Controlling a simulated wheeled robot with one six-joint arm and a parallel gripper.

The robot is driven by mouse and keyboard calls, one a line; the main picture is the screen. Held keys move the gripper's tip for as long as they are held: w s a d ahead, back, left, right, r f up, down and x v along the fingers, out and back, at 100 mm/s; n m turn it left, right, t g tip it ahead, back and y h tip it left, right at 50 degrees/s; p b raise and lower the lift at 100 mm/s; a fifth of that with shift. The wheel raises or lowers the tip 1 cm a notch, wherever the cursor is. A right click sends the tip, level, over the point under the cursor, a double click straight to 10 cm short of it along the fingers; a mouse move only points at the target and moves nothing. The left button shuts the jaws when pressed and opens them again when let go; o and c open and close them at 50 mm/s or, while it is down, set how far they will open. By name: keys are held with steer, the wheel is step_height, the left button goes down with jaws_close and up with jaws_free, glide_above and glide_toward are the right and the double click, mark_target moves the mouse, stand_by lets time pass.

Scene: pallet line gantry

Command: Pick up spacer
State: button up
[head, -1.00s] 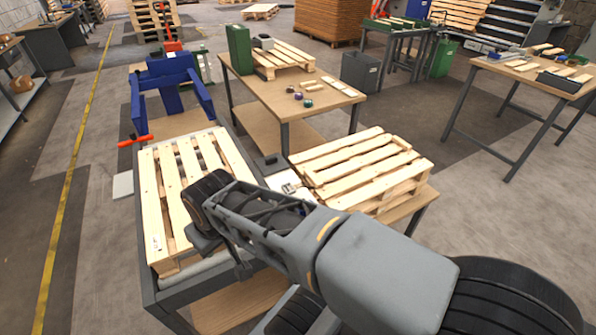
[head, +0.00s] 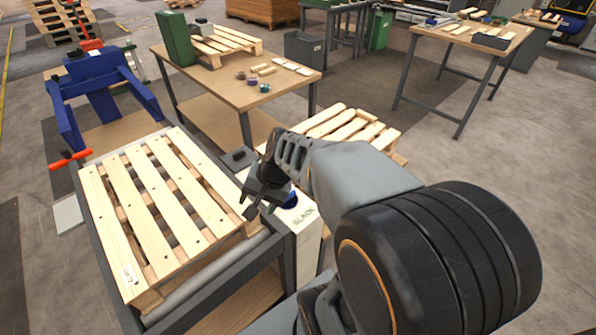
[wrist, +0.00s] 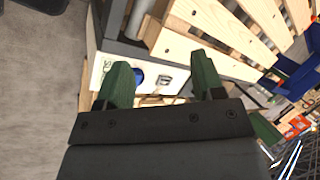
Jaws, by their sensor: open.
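The blue thing (head: 291,200) also shows beside my gripper in the head view. I cannot tell which thing is the spacer; small wooden blocks (head: 265,70) lie on the back table.
A slatted pallet (head: 165,205) lies on the grey-framed stand at left. Another pallet (head: 345,128) lies behind my arm. The back table (head: 215,82) holds a green box (head: 175,38) and small coloured pieces. Another worktable (head: 480,42) stands at right.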

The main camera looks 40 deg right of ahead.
steer(key=w+d+f+m+t+y+b, duration=0.2)
steer(key=w+d+f+m+t+b, duration=0.1)
steer(key=w+d+f+m, duration=0.5)
steer(key=d+f+m+t+h+b, duration=0.1)
steer(key=d+f+m+t, duration=0.1)
steer(key=d+m, duration=0.3)
steer(key=w+d+f+m+t+h+b, duration=0.1)
steer(key=d+f+m+t+b, duration=0.1)
steer(key=d+f+m, duration=0.2)
steer(key=d+f+m+t+h+b, duration=0.1)
steer(key=d+f+m+t+b, duration=0.1)
steer(key=d+m, duration=0.6)
steer(key=shift+w+d+f+t+h, duration=0.15)
steer(key=shift+d+f+t, duration=0.2)
steer(key=shift+d, duration=0.35)
steer(key=shift+w+d+f+t+h, duration=0.15)
steer(key=shift+d+f+t, duration=0.1)
steer(key=shift+d+f, duration=0.3)
steer(key=shift+m+h, duration=0.3)
steer(key=shift+m, duration=0.2)
steer(key=shift+d+b+x, duration=0.15)
steer(key=shift+b+x, duration=0.2)
steer(key=shift+x, duration=2.9)
steer(key=shift+d+b+x, duration=0.15)
steer(key=shift+b+x, duration=0.15)
steer(key=shift+x, duration=2.95)
steer(key=c, duration=1)
steer(key=shift+r, duration=0.1)
